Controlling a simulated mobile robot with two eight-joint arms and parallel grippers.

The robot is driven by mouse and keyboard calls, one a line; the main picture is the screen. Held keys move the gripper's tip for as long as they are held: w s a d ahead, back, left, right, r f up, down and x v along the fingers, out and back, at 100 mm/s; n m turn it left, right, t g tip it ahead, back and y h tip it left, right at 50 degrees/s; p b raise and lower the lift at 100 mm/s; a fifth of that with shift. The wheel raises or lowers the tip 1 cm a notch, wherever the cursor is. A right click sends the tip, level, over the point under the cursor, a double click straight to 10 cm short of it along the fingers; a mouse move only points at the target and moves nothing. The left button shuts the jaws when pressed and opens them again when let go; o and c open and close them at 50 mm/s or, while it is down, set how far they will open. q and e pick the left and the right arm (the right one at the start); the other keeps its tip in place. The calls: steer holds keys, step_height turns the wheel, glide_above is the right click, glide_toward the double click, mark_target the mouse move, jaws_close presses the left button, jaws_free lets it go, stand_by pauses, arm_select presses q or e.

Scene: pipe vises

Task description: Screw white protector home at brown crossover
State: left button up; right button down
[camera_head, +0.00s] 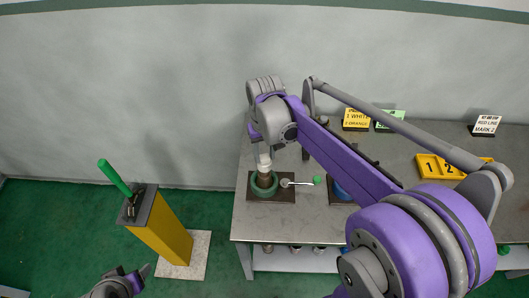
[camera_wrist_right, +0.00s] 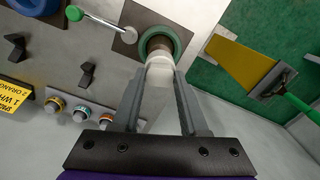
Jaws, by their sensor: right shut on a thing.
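The white protector (camera_wrist_right: 159,72) sits between the fingers of my right gripper (camera_wrist_right: 160,80), which is shut on it. It also shows in the head view (camera_head: 264,160) as a pale piece under my right wrist. The protector is at the end of the brown crossover (camera_wrist_right: 158,44), in line with it as far as I can see. Whether the threads are fully seated cannot be told. The crossover stands in the green ring vise (camera_head: 256,189) on the bench. My left gripper (camera_head: 138,276) is low at the bottom edge, away from the bench, its jaws unclear.
A green-tipped vise handle (camera_head: 300,183) sticks out beside the green vise. A blue vise (camera_head: 341,190) is to its right, partly behind my arm. A yellow post (camera_head: 165,232) with a green lever stands left of the bench. Small signs and a yellow numbered tray (camera_head: 435,168) are on the bench.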

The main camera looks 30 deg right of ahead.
mark_target(264, 157)
arm_select(q)
steer(key=shift+s+f+b, duration=0.25)
steer(key=shift+f+b, duration=0.25)
steer(key=shift+f, duration=0.2)
steer(key=shift+s+f+b, duration=0.25)
steer(key=shift+f+b, duration=0.2)
steer(key=shift+f, duration=0.2)
arm_select(e)
steer(key=shift+f, duration=1.65)
steer(key=shift+c, duration=1.8)
jaws_free()
steer(key=shift+r, duration=0.15)
step_height(264, 157, up, 11)
steer(key=shift+f+p, duration=0.2)
steer(key=shift+p, duration=0.15)
arm_select(q)
steer(key=shift+w+r, duration=0.15)
steer(key=shift+r, duration=0.35)
arm_select(e)
steer(key=s+a+f+n+t, duration=0.1)
steer(key=s+a+f+t, duration=0.1)
steer(key=s+f, duration=0.4)
steer(key=s+a+f+n+t, duration=0.1)
steer(key=s+a+f+t, duration=0.2)
steer(key=s+f, duration=0.3)
steer(key=s+a, duration=0.1)
steer(key=s, duration=0.1)
steer(key=shift+s+a+f+t, duration=0.15)
steer(key=shift+s+a+t, duration=0.15)
steer(key=shift+a, duration=0.1)
